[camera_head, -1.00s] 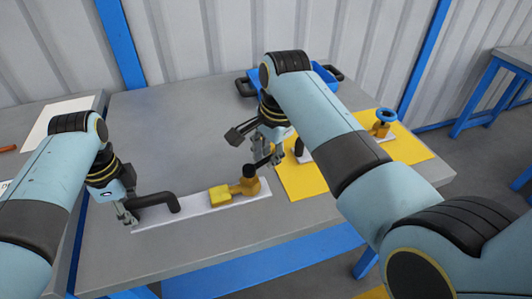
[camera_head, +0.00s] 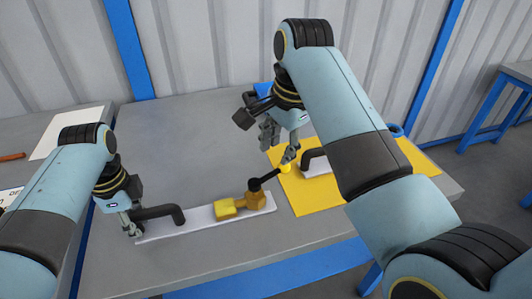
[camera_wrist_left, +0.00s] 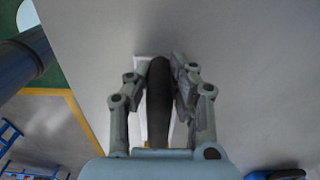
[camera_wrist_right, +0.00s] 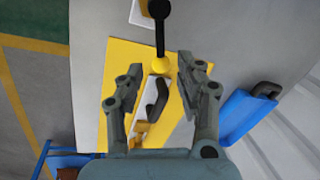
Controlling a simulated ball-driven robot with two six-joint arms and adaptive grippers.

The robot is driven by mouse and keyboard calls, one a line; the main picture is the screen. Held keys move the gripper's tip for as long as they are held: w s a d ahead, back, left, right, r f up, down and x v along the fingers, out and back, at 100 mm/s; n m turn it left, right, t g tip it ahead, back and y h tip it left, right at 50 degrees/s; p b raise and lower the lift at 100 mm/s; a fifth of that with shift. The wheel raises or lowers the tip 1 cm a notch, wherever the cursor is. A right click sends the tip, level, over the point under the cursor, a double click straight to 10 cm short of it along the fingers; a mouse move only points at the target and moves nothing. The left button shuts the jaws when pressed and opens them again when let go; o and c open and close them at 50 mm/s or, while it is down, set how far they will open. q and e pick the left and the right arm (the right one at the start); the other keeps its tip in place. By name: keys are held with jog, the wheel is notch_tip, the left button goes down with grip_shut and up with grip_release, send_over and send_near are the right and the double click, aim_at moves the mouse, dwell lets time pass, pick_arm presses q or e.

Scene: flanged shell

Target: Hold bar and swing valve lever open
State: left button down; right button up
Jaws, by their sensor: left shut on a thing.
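A white plate (camera_head: 205,218) carries a black bar (camera_head: 165,211) at its left end and a brass valve with a yellow block (camera_head: 227,208) at its right end. My left gripper (camera_head: 130,220) is shut on the left end of the bar, which runs between its fingers in the left wrist view (camera_wrist_left: 158,100).
A yellow mat (camera_head: 305,203) at the right bears a second black bar (camera_head: 313,154), partly hidden by my right arm. The left and back of the grey table (camera_head: 170,130) are clear.

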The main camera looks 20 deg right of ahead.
jog(key=g+y, duration=0.2)
jog(key=y, duration=0.2)
send_near(273, 173)
jog(key=x, duration=0.7)
jog(key=shift+d, duration=0.1)
jog(key=shift+w+a+f, duration=0.1)
jog(key=shift+a+f, duration=0.15)
jog(key=shift+f, duration=0.3)
grip_shut()
